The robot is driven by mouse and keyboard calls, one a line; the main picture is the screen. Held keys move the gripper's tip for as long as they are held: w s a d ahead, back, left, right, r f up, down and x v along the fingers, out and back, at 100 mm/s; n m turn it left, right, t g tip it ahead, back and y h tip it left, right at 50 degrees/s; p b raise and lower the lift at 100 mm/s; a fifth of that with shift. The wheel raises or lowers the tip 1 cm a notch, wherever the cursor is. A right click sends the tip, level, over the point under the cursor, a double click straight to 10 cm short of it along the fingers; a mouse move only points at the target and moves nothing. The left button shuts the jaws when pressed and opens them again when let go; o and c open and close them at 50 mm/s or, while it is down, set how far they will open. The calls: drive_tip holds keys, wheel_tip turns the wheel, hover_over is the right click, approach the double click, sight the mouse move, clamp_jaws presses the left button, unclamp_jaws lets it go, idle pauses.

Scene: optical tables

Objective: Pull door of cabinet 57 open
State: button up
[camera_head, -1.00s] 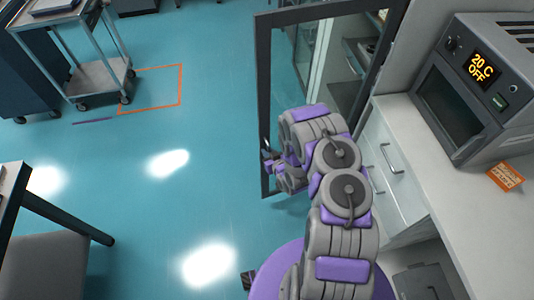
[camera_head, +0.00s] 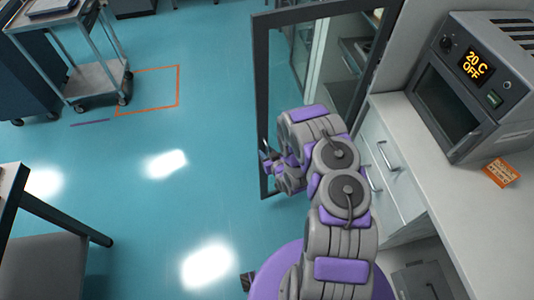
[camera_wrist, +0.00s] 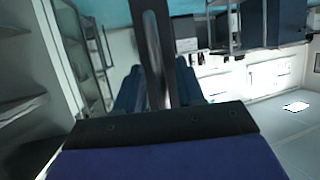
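The cabinet door (camera_head: 262,100), a dark-framed glass panel, stands swung out from the cabinet (camera_head: 352,60), whose shelves show behind it. The number 57 is not readable. My gripper (camera_head: 266,158) is at the door's outer left edge, low on the frame, partly hidden by my arm. In the wrist view, a metal bar handle (camera_wrist: 158,50) runs between the two blue fingers of my gripper (camera_wrist: 158,92). The fingers appear closed around it; the exact contact is hard to see.
A counter (camera_head: 435,170) with drawers and an oven (camera_head: 470,85) is close on the right. A cart (camera_head: 95,78) stands at the upper left. The floor (camera_head: 185,120) left of the door is clear.

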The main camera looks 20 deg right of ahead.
drive_tip(key=shift+s, duration=0.1)
drive_tip(key=p+v, duration=0.5)
drive_tip(key=v, duration=1.2)
drive_tip(key=shift+d, duration=0.2)
drive_tip(key=shift+f, duration=0.1)
